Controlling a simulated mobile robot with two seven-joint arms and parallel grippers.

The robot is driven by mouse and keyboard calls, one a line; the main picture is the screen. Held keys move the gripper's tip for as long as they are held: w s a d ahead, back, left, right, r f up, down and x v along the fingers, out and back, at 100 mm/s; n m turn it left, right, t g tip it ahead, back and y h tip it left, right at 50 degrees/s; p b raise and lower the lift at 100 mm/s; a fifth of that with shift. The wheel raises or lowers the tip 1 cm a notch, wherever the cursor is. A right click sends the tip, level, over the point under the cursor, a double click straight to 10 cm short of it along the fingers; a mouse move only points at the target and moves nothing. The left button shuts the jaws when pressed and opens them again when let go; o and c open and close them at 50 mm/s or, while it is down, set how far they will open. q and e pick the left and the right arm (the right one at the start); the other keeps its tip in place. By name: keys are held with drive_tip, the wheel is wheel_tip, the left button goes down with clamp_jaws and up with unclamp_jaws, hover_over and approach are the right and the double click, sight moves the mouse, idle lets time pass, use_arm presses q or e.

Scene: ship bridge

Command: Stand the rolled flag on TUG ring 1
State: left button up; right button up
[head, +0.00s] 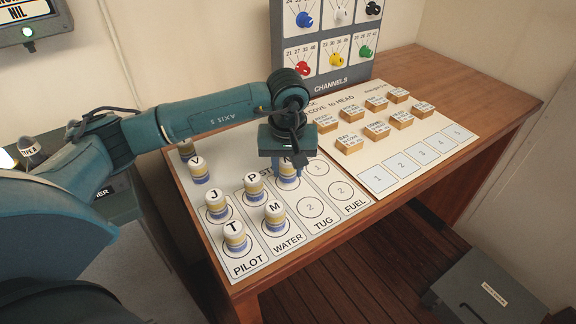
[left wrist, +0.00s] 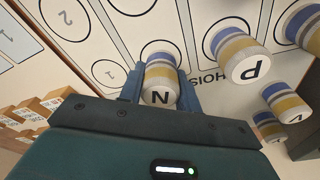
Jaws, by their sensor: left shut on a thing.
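The rolled flag N (head: 288,172) is a short roll banded white, yellow and blue with a white lettered top. My left gripper (head: 287,166) points down and is shut on it; in the left wrist view the flag N (left wrist: 160,83) is between the two fingers. It is upright over TUG ring 1, part of whose outline shows behind its base in the left wrist view. Whether its base touches the board is hard to tell. TUG ring 2 (head: 311,207) is empty. My right gripper is out of view.
Flag P (head: 254,186) stands close beside on the WATER column, with M (head: 275,216) in front. Flags J (head: 217,207) and T (head: 235,237) stand on PILOT. FUEL rings (head: 340,191) are empty. Wooden blocks (head: 378,130) and the channels panel (head: 328,72) lie behind and right.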

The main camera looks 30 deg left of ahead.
sight(288, 164)
use_arm(q)
drive_tip(key=shift+f, duration=0.35)
drive_tip(key=o, duration=0.5)
drive_tip(key=shift+f, duration=0.1)
drive_tip(key=o, duration=0.4)
drive_tip(key=shift+o, duration=0.2)
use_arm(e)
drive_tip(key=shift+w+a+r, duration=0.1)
use_arm(q)
drive_tip(key=shift+r, duration=0.75)
drive_tip(key=r, duration=0.6)
drive_tip(key=s+r+b, duration=0.1)
drive_tip(key=r, duration=0.2)
drive_tip(key=shift+d+r, duration=0.3)
drive_tip(key=shift+s+r, duration=0.15)
drive_tip(key=shift+r, duration=0.5)
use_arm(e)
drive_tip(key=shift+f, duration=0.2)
